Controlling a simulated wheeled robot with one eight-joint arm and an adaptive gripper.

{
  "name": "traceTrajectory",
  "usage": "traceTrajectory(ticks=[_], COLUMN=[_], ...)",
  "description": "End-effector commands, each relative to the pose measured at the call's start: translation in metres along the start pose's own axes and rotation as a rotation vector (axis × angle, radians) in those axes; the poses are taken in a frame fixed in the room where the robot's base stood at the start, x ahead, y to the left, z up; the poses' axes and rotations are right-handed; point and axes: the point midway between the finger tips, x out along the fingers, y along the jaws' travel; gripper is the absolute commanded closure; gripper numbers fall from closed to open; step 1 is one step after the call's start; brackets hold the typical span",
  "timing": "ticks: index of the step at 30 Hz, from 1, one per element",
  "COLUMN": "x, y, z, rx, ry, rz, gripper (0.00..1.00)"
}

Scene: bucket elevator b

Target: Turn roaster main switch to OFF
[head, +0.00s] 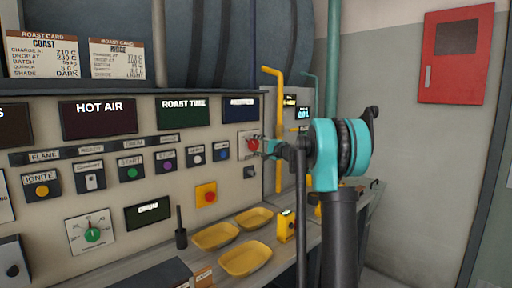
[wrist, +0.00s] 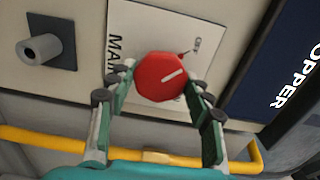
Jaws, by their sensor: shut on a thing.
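The roaster main switch is a red round knob (head: 253,145) on a white plate at the right end of the control panel. In the wrist view the red knob (wrist: 162,77) carries a white pointer line slanting up to the right. Its plate (wrist: 145,28) shows part of the word "MAIN" and a small mark with lettering at upper right, too small to read surely. My gripper (head: 264,147) reaches the knob from the right. In the wrist view my gripper (wrist: 160,88) has one finger on each side of the knob, shut on it. The fingers cover part of the plate.
A grey peg-like control (wrist: 40,48) sits beside the plate. A yellow pipe (head: 279,130) stands close behind my gripper. A red stop button (head: 208,195) is on the panel lower left. Yellow trays (head: 245,259) lie on the counter below. A red wall box (head: 456,53) hangs at right.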

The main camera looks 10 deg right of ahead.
Motion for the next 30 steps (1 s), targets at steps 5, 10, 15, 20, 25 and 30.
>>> traceTrajectory(ticks=[5, 10, 15, 20, 25, 30], x=[0.000, 0.000, 0.000, -0.010, -0.041, -0.076], y=[0.001, 0.001, 0.000, 0.000, 0.000, 0.000], z=[0.001, 0.000, 0.000, -0.001, -0.001, -0.001], rx=[-0.002, -0.001, 0.000, 0.000, 0.000, 0.000], ry=[-0.001, -0.001, -0.001, 0.001, 0.003, 0.003], rz=[0.002, 0.001, 0.001, 0.001, 0.001, 0.001], gripper=[0.36, 0.29, 0.29, 0.29, 0.29, 0.29])
